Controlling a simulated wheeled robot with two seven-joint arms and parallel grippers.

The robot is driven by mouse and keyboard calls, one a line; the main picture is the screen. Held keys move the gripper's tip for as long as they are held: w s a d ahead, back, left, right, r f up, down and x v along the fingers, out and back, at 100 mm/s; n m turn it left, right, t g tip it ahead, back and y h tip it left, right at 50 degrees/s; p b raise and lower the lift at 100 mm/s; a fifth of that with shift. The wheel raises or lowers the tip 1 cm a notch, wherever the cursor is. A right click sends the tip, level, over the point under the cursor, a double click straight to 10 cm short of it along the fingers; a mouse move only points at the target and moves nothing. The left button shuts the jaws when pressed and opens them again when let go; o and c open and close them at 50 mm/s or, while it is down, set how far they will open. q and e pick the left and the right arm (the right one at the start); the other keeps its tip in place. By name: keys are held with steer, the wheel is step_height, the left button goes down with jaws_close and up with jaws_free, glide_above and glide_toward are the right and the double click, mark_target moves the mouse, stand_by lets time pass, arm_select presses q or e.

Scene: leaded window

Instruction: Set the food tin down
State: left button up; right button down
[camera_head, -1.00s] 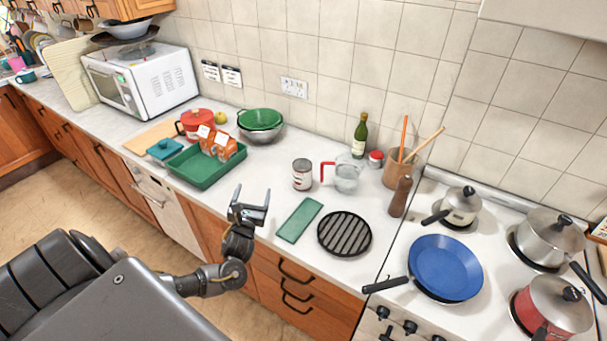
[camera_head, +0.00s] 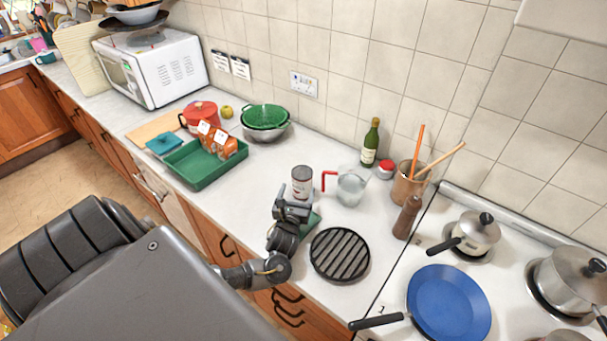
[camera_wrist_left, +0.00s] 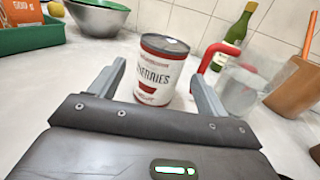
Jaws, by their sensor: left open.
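The food tin (camera_head: 302,181), white and red with a grey lid, stands upright on the pale worktop, left of the glass jug. My left gripper (camera_head: 294,200) is just in front of the tin in the head view and hides its lower part. In the left wrist view the tin (camera_wrist_left: 161,68) stands between the two open fingers of my left gripper (camera_wrist_left: 158,85), toward their tips. The gripper holds nothing. My right gripper is not in view.
A glass jug (camera_head: 351,187) with a red handle stands close right of the tin. A round black grill plate (camera_head: 340,254) and a mostly hidden green mat (camera_head: 311,222) lie nearer. A green tray (camera_head: 203,166) is left, the blue pan (camera_head: 449,303) right on the hob. Worktop left of the tin is clear.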

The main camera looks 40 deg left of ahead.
mark_target(299, 185)
arm_select(q)
steer(key=x, duration=0.4)
steer(key=shift+f, duration=0.2)
steer(key=shift+w+a+r, duration=0.1)
steer(key=shift+w+r, duration=0.15)
steer(key=shift+w, duration=0.05)
steer(key=x, duration=0.1)
steer(key=b+x, duration=0.1)
steer(key=x, duration=0.1)
steer(key=shift+w+f+b, duration=0.2)
steer(key=shift+w+b, duration=0.05)
steer(key=shift+b, duration=0.05)
steer(key=shift+w+a+r, duration=0.15)
steer(key=shift+w+a, duration=0.1)
steer(key=shift+w, duration=0.15)
steer(key=shift+s+r, duration=0.1)
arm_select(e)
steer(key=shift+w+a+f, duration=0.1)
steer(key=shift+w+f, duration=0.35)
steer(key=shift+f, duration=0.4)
arm_select(q)
steer(key=shift+c, duration=1)
steer(key=c, duration=1)
